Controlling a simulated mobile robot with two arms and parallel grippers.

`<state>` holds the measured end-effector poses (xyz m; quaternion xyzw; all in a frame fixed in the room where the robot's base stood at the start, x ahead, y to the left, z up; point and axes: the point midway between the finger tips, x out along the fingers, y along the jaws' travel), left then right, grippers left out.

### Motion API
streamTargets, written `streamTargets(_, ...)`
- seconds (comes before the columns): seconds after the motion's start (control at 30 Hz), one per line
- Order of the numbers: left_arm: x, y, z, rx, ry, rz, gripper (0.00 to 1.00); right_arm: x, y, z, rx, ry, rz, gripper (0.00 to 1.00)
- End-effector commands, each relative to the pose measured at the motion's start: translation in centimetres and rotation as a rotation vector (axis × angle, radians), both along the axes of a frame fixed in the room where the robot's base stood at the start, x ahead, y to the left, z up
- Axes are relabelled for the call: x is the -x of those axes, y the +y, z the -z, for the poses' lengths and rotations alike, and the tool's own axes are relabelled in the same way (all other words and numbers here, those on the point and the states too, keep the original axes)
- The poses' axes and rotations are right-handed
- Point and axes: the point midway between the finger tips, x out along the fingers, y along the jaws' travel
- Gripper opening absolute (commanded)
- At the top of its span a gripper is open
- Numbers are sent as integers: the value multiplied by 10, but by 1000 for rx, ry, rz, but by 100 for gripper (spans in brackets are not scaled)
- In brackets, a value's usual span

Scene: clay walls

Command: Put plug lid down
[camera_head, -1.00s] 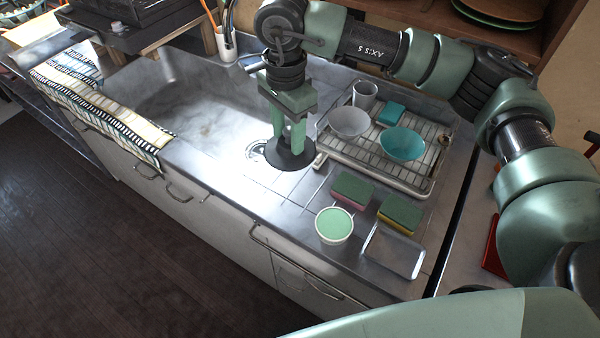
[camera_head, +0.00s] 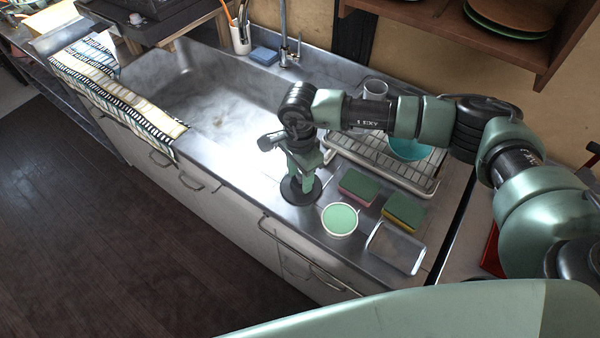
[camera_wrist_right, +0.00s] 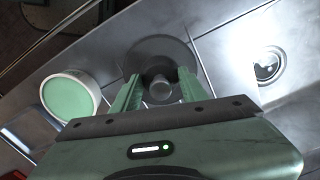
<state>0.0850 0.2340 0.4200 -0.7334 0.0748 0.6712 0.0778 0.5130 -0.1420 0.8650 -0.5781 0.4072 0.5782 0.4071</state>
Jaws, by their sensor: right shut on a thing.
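The plug lid (camera_head: 294,193) is a dark round disc with a central knob. My right gripper (camera_head: 303,184) is shut on its knob, between the sink and the white tub. In the right wrist view, the knob of the plug lid (camera_wrist_right: 161,90) sits between the two green fingertips of the gripper (camera_wrist_right: 160,88). The disc appears flat and at or very near the steel counter; I cannot tell whether it touches. The sink drain (camera_wrist_right: 267,66) shows uncovered at the right in the wrist view. My left gripper is not in view.
A white tub with green contents (camera_head: 340,219) stands close right of the lid. Two sponges (camera_head: 359,187) (camera_head: 404,211) and a metal tray (camera_head: 395,247) lie beyond it. The dish rack (camera_head: 425,186) with a teal bowl (camera_head: 408,148) is behind. The sink basin (camera_head: 215,105) is left.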

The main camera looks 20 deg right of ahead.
Motion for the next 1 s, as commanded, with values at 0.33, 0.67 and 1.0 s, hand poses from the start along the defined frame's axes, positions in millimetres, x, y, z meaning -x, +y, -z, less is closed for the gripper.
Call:
streamTargets(0.33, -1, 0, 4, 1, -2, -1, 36, -1, 0, 2, 0, -1, 1, 52)
streamTargets(0.67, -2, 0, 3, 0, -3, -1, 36, 0, 0, 2, 0, -1, 1, 65)
streamTargets(1.0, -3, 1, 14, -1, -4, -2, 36, -2, 0, -36, -2, -7, 1, 65)
